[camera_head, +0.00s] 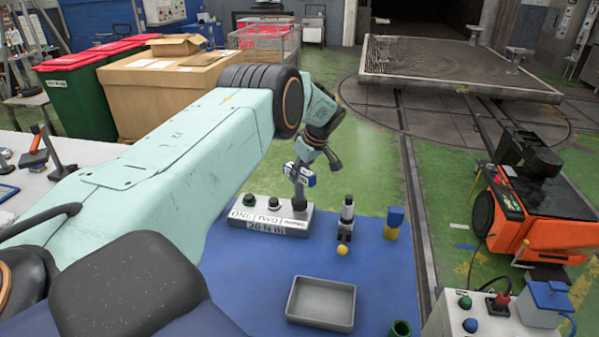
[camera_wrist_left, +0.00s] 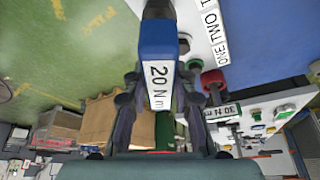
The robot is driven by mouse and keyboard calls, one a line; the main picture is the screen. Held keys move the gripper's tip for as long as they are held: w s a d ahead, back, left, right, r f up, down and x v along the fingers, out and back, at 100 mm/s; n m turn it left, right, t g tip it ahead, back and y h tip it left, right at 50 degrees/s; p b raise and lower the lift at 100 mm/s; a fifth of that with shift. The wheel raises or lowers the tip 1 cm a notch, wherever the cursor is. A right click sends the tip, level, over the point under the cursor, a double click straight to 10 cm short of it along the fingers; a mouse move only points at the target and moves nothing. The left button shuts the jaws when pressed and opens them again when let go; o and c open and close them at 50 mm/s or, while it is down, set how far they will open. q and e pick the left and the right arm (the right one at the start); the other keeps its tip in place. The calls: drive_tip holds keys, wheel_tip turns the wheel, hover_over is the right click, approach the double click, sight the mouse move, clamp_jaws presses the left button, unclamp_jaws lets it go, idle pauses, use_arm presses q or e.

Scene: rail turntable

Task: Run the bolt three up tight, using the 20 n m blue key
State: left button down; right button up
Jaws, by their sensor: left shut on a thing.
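My left gripper (camera_head: 308,164) is shut on the blue key, and the wrist view shows its fingers (camera_wrist_left: 158,85) on either side of the handle. The key (camera_head: 304,178) has a blue body with a white label; in the wrist view the key (camera_wrist_left: 154,62) reads "20 N m". Its dark shaft points down at the third, right-hand place of the grey bolt block (camera_head: 252,213). The block carries labels ONE, TWO and a third one, with "20 N m" on its front. The third bolt is hidden by the shaft; I cannot tell if the key is seated. My right gripper is not in view.
A button box (camera_head: 470,319) stands at lower right.

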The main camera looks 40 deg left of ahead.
use_arm(q)
drive_tip(key=shift+r, duration=0.1)
drive_tip(key=shift+m+p, duration=0.4)
drive_tip(key=shift+p, duration=0.1)
drive_tip(key=shift+m+t+p, duration=0.4)
drive_tip(key=shift+p, duration=0.05)
drive_tip(key=shift+m+t+p, duration=0.4)
drive_tip(key=shift+m+p, duration=0.65)
drive_tip(key=shift+m, duration=0.15)
drive_tip(key=shift+m+t+p, duration=0.3)
drive_tip(key=shift+m, duration=0.3)
drive_tip(key=shift+m+h, duration=0.3)
drive_tip(key=shift+m, duration=0.2)
drive_tip(key=shift+m+t, duration=0.4)
drive_tip(key=shift+m, duration=0.5)
drive_tip(key=shift+m+t+h+b, duration=0.3)
drive_tip(key=shift+m+h, duration=0.2)
drive_tip(key=shift+m, duration=0.5)
